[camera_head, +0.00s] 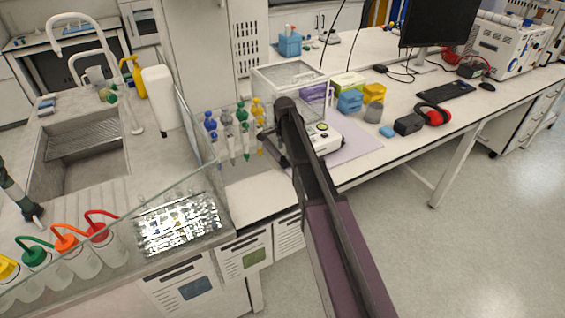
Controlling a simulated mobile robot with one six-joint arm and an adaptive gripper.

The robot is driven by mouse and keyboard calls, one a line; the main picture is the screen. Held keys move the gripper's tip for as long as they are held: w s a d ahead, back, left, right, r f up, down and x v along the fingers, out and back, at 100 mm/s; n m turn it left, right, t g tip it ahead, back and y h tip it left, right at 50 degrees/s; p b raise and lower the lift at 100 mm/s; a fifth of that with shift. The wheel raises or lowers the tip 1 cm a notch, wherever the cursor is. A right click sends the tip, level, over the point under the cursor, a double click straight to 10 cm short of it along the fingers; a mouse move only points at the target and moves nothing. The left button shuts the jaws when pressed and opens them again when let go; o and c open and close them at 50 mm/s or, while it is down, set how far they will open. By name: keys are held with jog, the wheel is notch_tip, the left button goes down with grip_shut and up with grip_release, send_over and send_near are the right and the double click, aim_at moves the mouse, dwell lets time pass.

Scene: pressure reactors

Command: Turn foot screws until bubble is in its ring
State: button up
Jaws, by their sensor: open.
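A white analytical balance with a clear draft shield (290,76) stands on a pale lilac mat (357,143) on the bench. Its front panel with a small display (323,137) shows just right of my arm. My arm crosses the picture from the bottom and hides part of the balance. My gripper (273,150), dark and small here, is at the balance's front left and looks empty. I cannot tell whether it touches the balance. The foot screws, the bubble and its ring are too small or hidden to make out.
Yellow and blue boxes (350,101), a black box (408,125) and red ear defenders (433,115) lie to the right. Wash bottles (72,253) and a sink (85,150) are left.

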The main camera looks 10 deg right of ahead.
aim_at(284, 158)
jog(key=shift+f+b, duration=1.45)
jog(key=shift+f, duration=0.3)
grip_shut()
